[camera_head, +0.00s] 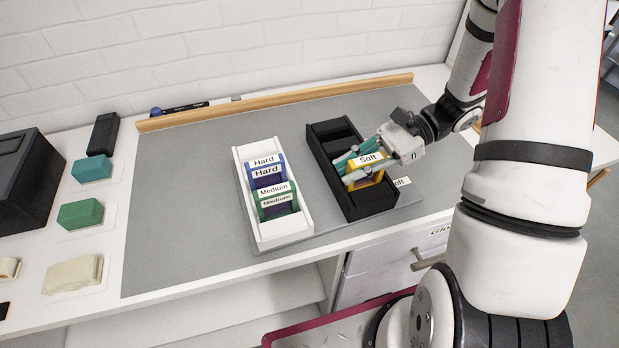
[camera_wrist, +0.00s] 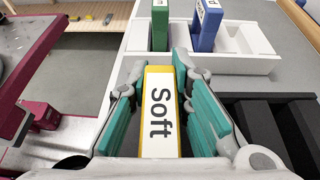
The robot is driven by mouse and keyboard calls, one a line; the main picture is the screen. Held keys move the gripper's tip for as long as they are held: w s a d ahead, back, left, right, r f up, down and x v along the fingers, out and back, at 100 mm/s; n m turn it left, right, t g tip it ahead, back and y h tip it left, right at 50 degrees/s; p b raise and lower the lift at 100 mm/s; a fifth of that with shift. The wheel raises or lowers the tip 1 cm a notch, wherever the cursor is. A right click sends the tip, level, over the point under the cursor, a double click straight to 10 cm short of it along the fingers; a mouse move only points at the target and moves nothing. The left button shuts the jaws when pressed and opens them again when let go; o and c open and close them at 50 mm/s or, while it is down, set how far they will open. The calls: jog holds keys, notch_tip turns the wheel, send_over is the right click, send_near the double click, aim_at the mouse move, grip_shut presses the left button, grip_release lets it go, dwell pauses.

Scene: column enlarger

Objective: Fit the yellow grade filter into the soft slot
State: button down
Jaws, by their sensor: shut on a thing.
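The yellow grade filter (camera_head: 369,158) has a white top label reading "Soft". My gripper (camera_head: 358,167) is shut on it, with a teal finger on each side; the wrist view also shows the filter (camera_wrist: 159,110) between the fingers. The filter is at the near part of the black rack (camera_head: 327,160); I cannot tell whether its lower end is inside the rack or above it. The white rack (camera_head: 245,196) to the left holds a blue "Hard" filter (camera_head: 268,180) and a green "Medium" filter (camera_head: 277,205). Its near end is empty.
A white label (camera_head: 402,182) ending in "oft" shows beside the black rack, partly hidden. A wooden strip (camera_head: 270,103) edges the back of the grey mat (camera_head: 190,200). Teal and green blocks and a black box (camera_head: 25,185) stand left. The mat's left part is clear.

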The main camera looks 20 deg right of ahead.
aim_at(385, 154)
jog(key=shift+f, duration=0.65)
jog(key=c, duration=1.4)
grip_release()
jog(key=shift+v, duration=4)
jog(key=shift+d, duration=0.1)
